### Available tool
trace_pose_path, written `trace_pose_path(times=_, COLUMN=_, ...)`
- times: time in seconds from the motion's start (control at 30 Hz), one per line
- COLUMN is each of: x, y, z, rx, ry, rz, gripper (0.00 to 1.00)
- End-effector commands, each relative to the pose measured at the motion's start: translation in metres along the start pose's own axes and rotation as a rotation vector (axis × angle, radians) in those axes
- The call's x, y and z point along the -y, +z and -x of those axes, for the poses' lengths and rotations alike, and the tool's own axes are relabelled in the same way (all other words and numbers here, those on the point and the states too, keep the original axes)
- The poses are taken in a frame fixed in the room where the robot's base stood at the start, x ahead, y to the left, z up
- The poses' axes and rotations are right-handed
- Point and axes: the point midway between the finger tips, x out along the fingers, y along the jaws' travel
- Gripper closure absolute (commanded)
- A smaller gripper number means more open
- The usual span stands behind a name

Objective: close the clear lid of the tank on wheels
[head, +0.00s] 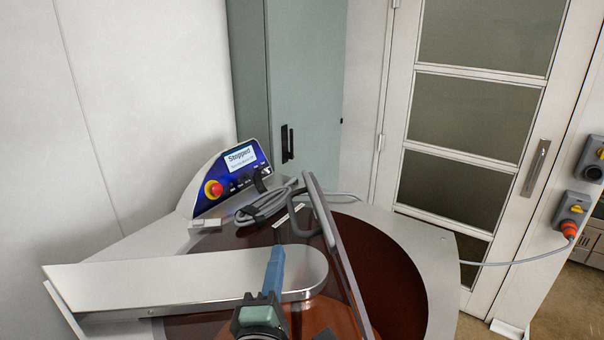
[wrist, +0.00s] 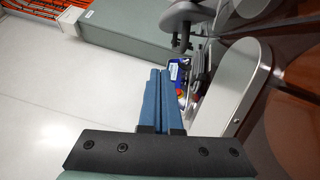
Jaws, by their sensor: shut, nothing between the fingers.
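The tank (head: 440,250) has a pale rim around a dark brown inside. Its clear lid (head: 345,265) is tinted and stands tilted up, seen nearly edge-on right of my gripper. A grey looped handle (head: 325,222) is on the lid near its upper end. My gripper (head: 276,254) has blue fingers, shut and empty. In the head view it overlaps the pale metal arm across the tank, left of the lid's edge; I cannot tell if it touches anything. In the wrist view the shut fingers (wrist: 161,78) point toward the control panel. The wheels are hidden.
A control panel (head: 238,172) with a red stop button and a screen reading "Stopped" stands at the back left. The metal arm (head: 170,280) spans the tank's left side. A green cabinet (head: 305,80), a door (head: 480,110) and a cable (head: 520,261) lie beyond.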

Motion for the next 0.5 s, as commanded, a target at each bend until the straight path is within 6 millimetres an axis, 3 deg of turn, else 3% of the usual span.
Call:
trace_pose_path(times=0.23, x=-0.001, y=-0.001, z=-0.011, rx=-0.002, ry=-0.009, rz=0.034, gripper=1.0)
trace_pose_path(times=0.5, x=-0.002, y=-0.001, z=-0.054, rx=-0.002, ry=-0.009, rz=0.033, gripper=1.0)
